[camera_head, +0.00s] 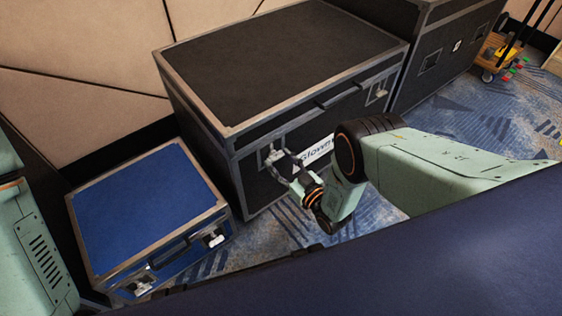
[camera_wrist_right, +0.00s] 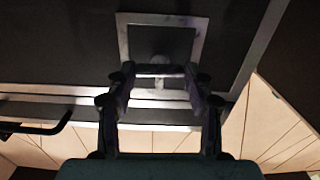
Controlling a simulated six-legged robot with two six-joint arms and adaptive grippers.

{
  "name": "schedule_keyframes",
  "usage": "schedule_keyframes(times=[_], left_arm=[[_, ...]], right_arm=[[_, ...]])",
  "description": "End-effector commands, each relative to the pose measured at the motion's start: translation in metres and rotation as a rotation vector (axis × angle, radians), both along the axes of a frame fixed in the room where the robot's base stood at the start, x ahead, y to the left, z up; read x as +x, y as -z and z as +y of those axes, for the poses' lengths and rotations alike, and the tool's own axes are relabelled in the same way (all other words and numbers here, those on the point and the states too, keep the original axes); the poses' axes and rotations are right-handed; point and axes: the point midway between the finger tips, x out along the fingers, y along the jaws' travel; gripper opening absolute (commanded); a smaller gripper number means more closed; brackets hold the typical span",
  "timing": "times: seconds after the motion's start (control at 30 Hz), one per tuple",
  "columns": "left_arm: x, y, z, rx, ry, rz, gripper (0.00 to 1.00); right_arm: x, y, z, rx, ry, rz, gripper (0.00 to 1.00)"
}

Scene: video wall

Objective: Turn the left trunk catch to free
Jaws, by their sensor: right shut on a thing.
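The large black trunk (camera_head: 285,65) with metal edges stands at the centre of the head view, lid down. Its left catch (camera_head: 268,151) is on the front face near the left corner. My right gripper (camera_head: 277,158) reaches the catch from the front and is shut on it. My left gripper is not in view.
A blue case (camera_head: 145,205) with metal edges stands left of the trunk. The trunk's handle (camera_head: 338,95) and right catch (camera_head: 378,91) are farther right. Another black case (camera_head: 445,52) stands behind right. A wooden cart (camera_head: 495,52) is at the far right. Patterned carpet (camera_head: 470,115) lies open at right.

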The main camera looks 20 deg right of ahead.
Motion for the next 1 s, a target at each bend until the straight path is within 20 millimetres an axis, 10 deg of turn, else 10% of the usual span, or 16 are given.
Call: schedule_keyframes(times=[1.0], left_arm=[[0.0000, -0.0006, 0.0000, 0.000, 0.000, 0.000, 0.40]], right_arm=[[-0.0005, 0.0007, 0.0004, -0.814, 0.000, -0.295, 0.21]])
